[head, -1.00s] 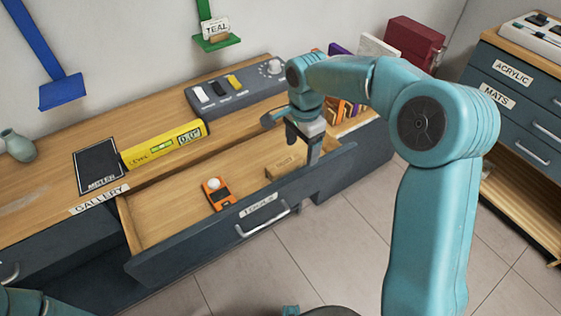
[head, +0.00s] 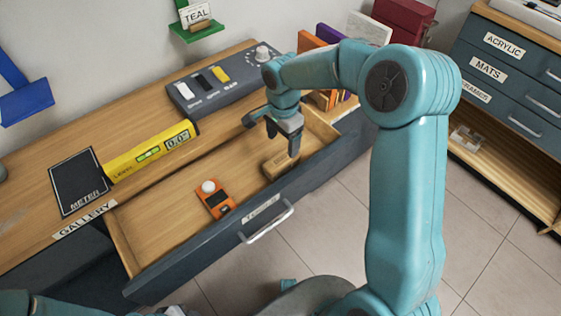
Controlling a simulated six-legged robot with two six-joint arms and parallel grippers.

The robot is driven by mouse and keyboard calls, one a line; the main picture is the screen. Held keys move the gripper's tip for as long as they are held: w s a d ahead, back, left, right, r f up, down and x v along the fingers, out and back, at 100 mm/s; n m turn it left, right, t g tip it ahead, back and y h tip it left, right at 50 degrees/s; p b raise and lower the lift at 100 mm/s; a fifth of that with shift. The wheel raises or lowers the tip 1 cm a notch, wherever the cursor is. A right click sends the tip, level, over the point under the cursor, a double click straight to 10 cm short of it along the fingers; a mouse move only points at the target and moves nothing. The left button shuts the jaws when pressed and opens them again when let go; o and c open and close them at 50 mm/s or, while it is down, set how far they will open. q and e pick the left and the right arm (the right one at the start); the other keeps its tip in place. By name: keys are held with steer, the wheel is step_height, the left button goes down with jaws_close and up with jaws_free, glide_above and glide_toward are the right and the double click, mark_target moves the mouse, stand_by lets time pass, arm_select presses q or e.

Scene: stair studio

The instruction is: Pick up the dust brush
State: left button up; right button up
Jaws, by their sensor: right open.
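A small wooden block with a printed label, which looks like the dust brush (head: 279,166), lies in the open drawer near its right end. The label is too small to read. My right gripper (head: 281,142) is open and points down just above and behind the block. One finger overlaps the block's right end in the picture, and I cannot tell whether it touches. My left gripper is out of view; only part of my left arm shows at the lower left.
The open drawer (head: 172,213) also holds an orange meter (head: 215,199) with a white dome. On the counter behind are a black meter mat (head: 79,181), a yellow level (head: 150,152) and a grey switch panel (head: 221,84). Books (head: 323,98) stand behind my right arm.

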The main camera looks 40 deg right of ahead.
mark_target(282, 158)
step_height(282, 158, down, 4)
steer(key=shift+s, duration=0.15)
steer(key=f, duration=0.5)
steer(key=shift+w+f, duration=0.2)
steer(key=shift+w, duration=0.1)
steer(key=shift+r, duration=0.1)
steer(key=c, duration=1.1)
